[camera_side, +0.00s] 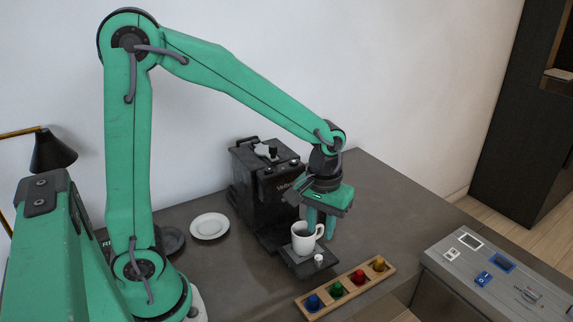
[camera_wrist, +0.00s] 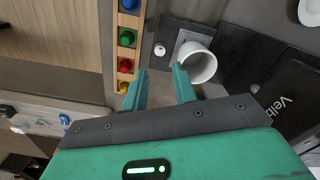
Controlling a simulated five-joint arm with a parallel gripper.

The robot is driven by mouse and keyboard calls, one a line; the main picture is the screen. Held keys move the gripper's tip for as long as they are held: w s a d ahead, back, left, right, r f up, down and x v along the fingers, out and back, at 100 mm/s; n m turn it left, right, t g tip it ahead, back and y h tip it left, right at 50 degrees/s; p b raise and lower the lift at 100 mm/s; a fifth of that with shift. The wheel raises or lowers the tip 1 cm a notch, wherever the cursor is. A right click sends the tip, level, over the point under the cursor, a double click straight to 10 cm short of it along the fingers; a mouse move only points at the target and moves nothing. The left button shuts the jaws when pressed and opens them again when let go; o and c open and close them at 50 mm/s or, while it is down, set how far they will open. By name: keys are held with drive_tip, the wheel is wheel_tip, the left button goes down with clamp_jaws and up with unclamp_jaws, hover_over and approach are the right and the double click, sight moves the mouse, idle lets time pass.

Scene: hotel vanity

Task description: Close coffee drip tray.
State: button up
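The black coffee machine (camera_side: 262,190) stands against the wall. Its drip tray (camera_side: 305,268) sticks out at the front, with a small white knob (camera_side: 319,258) at its front end. A white mug (camera_side: 303,240) stands upright on the tray; the mug also shows in the wrist view (camera_wrist: 199,64). My gripper (camera_side: 321,226) points down beside the mug. In the wrist view my gripper (camera_wrist: 160,76) has its two fingers apart with nothing between them. One finger is close beside the mug; I cannot tell whether it touches. The knob (camera_wrist: 160,50) lies just beyond the fingertips.
A wooden rack (camera_side: 347,286) with several coloured capsules lies in front of the tray, near the counter edge. A white saucer (camera_side: 209,226) is left of the machine. A grey panel box (camera_side: 500,275) stands at the right. The counter right of the machine is clear.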

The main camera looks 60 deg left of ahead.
sight(319, 257)
drive_tip(key=shift+w+d+f, duration=0.2)
drive_tip(key=shift+f, duration=0.35)
drive_tip(key=shift+a+f, duration=0.15)
drive_tip(key=shift+f, duration=3.75)
clamp_jaws()
